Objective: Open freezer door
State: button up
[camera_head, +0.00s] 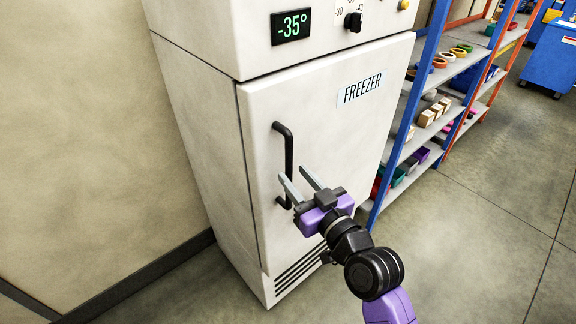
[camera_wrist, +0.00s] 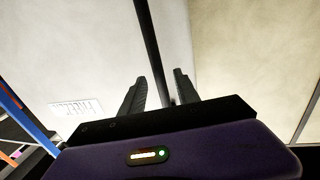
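The white freezer (camera_head: 320,110) stands upright in the head view with its door shut and a "FREEZER" label on it. Its black vertical bar handle (camera_head: 288,150) is on the left side of the door. My gripper (camera_head: 297,180) is open in front of the lower part of the handle, with its fingers pointing toward the door. In the wrist view the handle (camera_wrist: 151,50) runs down between the two open fingers (camera_wrist: 157,90). Neither finger is seen clamped on the bar. Whether a finger touches the bar cannot be told.
A blue shelf rack (camera_head: 405,125) with rolls, boxes and bins stands close to the freezer's right. A wall (camera_head: 80,130) is on the left. Open floor (camera_head: 480,240) lies to the front right. A blue cabinet (camera_head: 552,55) stands far right.

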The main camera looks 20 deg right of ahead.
aim_at(291, 171)
jog(key=shift+w+a+p, duration=0.2)
jog(key=shift+w+p, duration=0.15)
jog(key=shift+w, duration=1.5)
grip_shut()
